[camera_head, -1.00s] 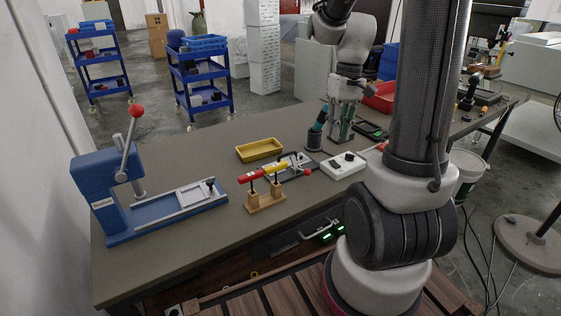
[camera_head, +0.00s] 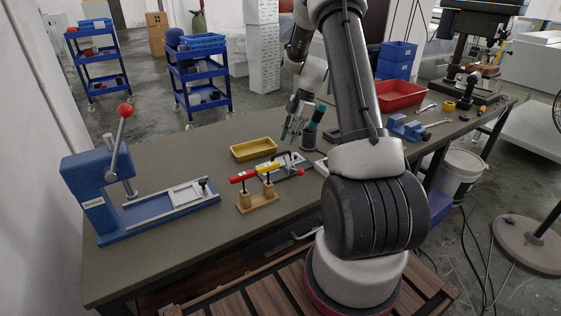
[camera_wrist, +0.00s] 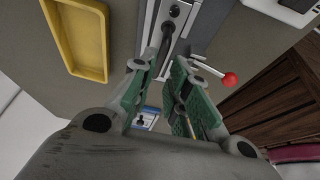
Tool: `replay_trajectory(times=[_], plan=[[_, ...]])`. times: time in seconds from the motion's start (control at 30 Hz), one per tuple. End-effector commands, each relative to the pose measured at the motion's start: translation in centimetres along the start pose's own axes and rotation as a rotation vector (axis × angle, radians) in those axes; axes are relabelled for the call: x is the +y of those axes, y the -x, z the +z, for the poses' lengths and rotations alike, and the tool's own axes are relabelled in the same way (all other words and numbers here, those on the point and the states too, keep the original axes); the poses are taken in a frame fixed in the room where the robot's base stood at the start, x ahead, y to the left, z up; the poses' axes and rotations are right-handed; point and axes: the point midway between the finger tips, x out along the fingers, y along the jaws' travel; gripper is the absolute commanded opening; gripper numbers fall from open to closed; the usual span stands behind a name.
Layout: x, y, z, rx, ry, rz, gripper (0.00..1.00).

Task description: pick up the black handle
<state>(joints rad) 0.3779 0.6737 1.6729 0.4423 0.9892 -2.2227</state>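A clamp with a black handle (camera_head: 285,155) lies on the grey table, behind the red and yellow handled tools. In the wrist view a dark handle end (camera_wrist: 168,32) shows beyond the fingertips, at the top. My gripper (camera_head: 292,136) hangs over the table, above and close behind the clamp. In the wrist view its two green-padded fingers (camera_wrist: 158,75) stand apart, and I see nothing held. A small black knob (camera_head: 203,183) also stands on the slide of the blue press (camera_head: 95,195) at the left. Part of the clamp is hidden in both views.
A yellow tray (camera_head: 254,149) sits left of the clamp and shows beside the fingers in the wrist view (camera_wrist: 78,38). The red and yellow handled tools (camera_head: 258,172) stand in a wooden holder in front. A red-ball lever (camera_wrist: 228,79) is right of the fingers. A red bin (camera_head: 400,94) is farther right.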

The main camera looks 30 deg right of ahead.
Motion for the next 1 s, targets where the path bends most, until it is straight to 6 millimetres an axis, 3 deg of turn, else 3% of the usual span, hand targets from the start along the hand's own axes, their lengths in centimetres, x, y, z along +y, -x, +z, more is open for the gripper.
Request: replay_trajectory(times=[0.43,0.67,0.77,1.0], plan=[[0.0,-5.7,-0.8,0.002,-0.001,-0.004,0.17],[0.0,-5.9,-0.8,0.0,-0.002,-0.002,0.17],[0.0,-5.9,-0.8,0.0,-0.002,-0.002,0.0],[0.0,-5.8,-0.8,0.0,-0.002,-0.002,0.0]])
